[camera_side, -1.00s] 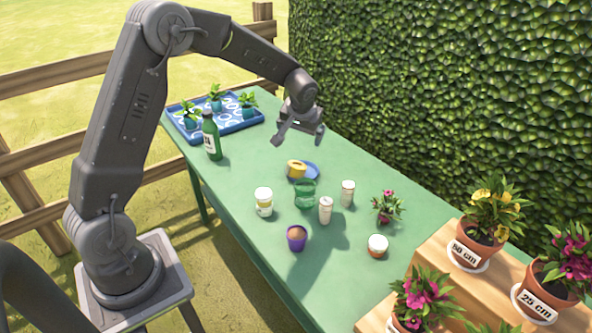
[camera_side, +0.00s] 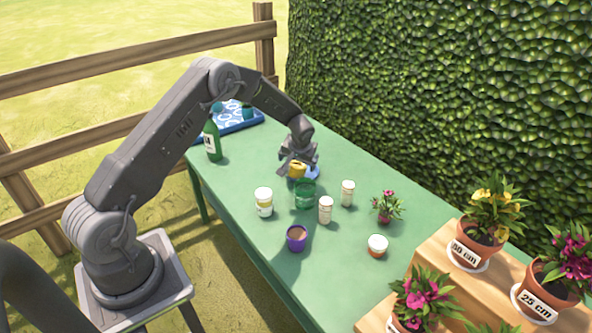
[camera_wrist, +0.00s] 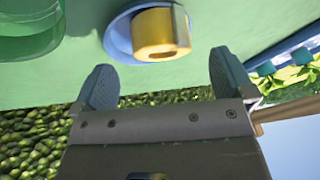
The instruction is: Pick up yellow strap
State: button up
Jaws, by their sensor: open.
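The yellow strap (camera_side: 297,171) is a rolled yellow ring resting on a small blue dish (camera_side: 313,173) on the green table. In the wrist view the yellow strap (camera_wrist: 158,33) sits on the blue dish (camera_wrist: 118,38), just beyond my fingertips and about midway between them. My gripper (camera_side: 298,168) is low over the strap in the side view and partly covers it and the dish. In the wrist view my gripper (camera_wrist: 165,85) is open, with its two fingers apart and nothing between them.
A green glass jar (camera_side: 305,195) stands close in front of the strap. A green bottle (camera_side: 212,140) and a blue tray (camera_side: 240,122) are at the far left.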

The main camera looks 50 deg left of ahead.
aim_at(297, 165)
jog(key=x, duration=0.5)
jog(key=shift+w+a, duration=0.1)
jog(key=shift+w, duration=0.05)
jog(key=shift+c, duration=0.2)
